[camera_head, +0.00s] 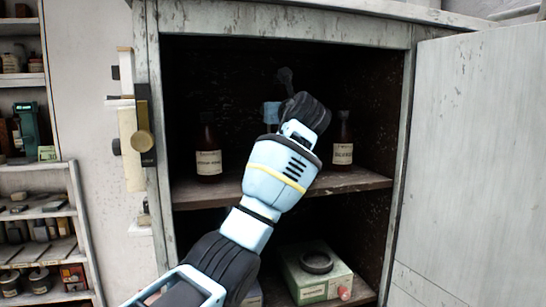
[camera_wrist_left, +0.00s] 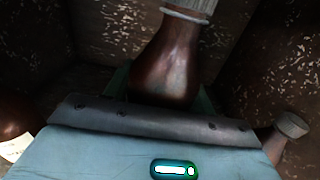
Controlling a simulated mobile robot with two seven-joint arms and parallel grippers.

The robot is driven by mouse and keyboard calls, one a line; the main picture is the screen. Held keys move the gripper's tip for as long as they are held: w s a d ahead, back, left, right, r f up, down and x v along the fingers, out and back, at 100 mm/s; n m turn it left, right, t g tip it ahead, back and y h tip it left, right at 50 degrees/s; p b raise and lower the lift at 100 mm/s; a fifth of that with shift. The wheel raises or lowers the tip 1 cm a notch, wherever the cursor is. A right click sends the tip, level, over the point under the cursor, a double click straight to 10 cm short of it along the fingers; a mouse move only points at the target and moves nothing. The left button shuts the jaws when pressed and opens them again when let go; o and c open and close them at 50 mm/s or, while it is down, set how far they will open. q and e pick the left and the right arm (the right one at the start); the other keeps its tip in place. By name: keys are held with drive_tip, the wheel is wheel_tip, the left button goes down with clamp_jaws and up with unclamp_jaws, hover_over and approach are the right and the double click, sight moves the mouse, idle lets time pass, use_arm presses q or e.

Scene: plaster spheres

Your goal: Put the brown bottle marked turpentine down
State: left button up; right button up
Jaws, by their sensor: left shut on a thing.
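My left gripper (camera_head: 281,110) is inside the cabinet at the height of the upper shelf (camera_head: 222,194), mostly hidden behind my own wrist. In the left wrist view it is shut on a brown glass bottle (camera_wrist_left: 168,62) with a pale cap. The bottle's label is out of sight, so I cannot read turpentine on it. In the head view the held bottle is mostly hidden by my arm, and I cannot tell whether its base touches the shelf. My right gripper is not in view.
Brown labelled bottles stand on the shelf to the left (camera_head: 208,160) and right (camera_head: 343,152) of my gripper. The cabinet door (camera_head: 470,150) is open at the right. A pale green box (camera_head: 318,285) with a dark ring on top sits below.

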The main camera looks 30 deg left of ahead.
sight(277, 128)
use_arm(q)
wheel_tip(277, 128, down, 4)
drive_tip(key=shift+w+a+f, duration=0.1)
drive_tip(key=shift+a+f, duration=0.05)
drive_tip(key=shift+f, duration=2.1)
drive_tip(key=o, duration=1.4)
drive_tip(key=shift+f, duration=0.2)
drive_tip(key=shift+r, duration=0.15)
drive_tip(key=v, duration=1.2)
